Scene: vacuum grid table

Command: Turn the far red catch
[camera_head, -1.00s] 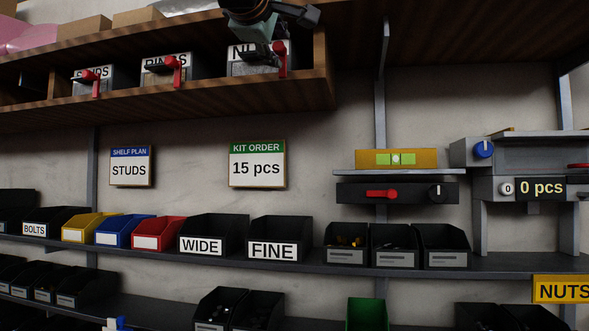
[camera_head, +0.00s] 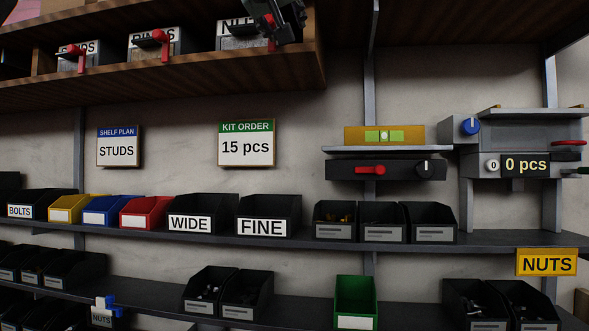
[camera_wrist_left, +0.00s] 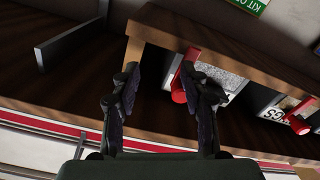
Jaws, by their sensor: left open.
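Three grey bins on the upper wooden shelf each carry a red catch. The one at the right end, on the bin labelled NUTS (camera_head: 238,42), has its red catch (camera_head: 271,40) partly covered by my left gripper (camera_head: 285,25), at the top edge of the head view. In the left wrist view this red catch (camera_wrist_left: 179,86) hangs between the two spread fingers of my left gripper (camera_wrist_left: 162,98), close to the right finger. I cannot tell whether they touch. Two more red catches, on the middle bin (camera_head: 163,44) and left bin (camera_head: 79,58), stand apart. My right gripper is out of view.
The shelf's wooden end wall (camera_head: 318,45) is close to the gripper. Below hang a SHELF PLAN sign (camera_head: 117,148) and a KIT ORDER sign (camera_head: 246,143). A black panel with a red lever (camera_head: 370,170) and a counter reading 0 pcs (camera_head: 525,165) are at right.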

